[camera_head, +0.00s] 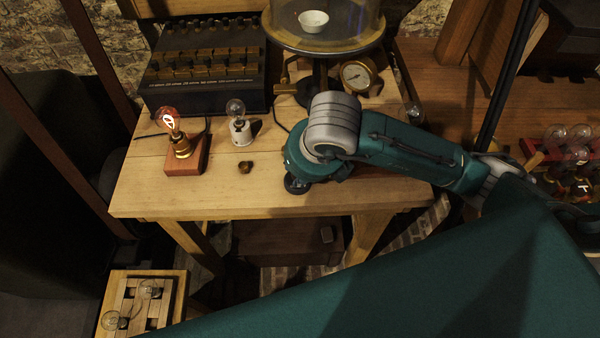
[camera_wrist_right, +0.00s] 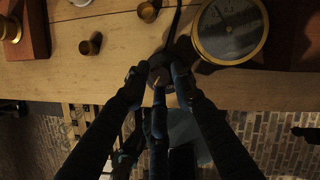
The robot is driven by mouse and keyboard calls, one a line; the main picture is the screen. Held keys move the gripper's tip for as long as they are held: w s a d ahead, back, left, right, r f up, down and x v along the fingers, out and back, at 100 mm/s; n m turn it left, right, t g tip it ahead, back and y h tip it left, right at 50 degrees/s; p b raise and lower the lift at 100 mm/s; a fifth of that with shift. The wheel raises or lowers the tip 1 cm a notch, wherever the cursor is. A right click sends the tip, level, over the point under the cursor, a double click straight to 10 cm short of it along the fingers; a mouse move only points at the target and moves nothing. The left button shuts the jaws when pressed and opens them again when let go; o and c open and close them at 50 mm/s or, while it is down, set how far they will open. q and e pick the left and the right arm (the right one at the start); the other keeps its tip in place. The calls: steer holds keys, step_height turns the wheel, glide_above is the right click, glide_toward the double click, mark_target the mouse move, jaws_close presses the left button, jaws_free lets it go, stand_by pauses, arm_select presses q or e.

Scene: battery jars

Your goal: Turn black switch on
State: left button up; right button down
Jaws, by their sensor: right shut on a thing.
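The black switch (camera_wrist_right: 158,77) is a small dark round piece with a pale line on it, near the front edge of the table in the right wrist view. A dark cable runs back from it. My right gripper (camera_wrist_right: 157,84) has its fingers on both sides of the switch and is shut on it. In the head view my right gripper (camera_head: 297,184) is low at the front edge, largely hidden under its wrist, and the switch cannot be made out clearly. My left gripper is not in view.
A glowing bulb (camera_head: 170,122) on a wooden base (camera_head: 183,162), an unlit bulb (camera_head: 236,109) on a white base and a small brass piece (camera_head: 246,167) stand left of my arm. A battery box (camera_head: 207,95) and a round gauge (camera_head: 358,76) are behind.

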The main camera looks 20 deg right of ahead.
steer(key=shift+w+r+m+h+b, duration=0.2)
steer(key=shift+m+b, duration=0.05)
steer(key=shift+m, duration=0.35)
steer(key=shift+w+r+m+h+b, duration=0.15)
steer(key=shift+w+m+h+b, duration=0.05)
steer(key=shift+m, duration=0.4)
steer(key=c, duration=1.5)
jaws_free()
steer(key=shift+f, duration=0.15)
steer(key=shift+s, duration=0.1)
steer(key=v, duration=1.2)
steer(key=shift+a, duration=0.1)
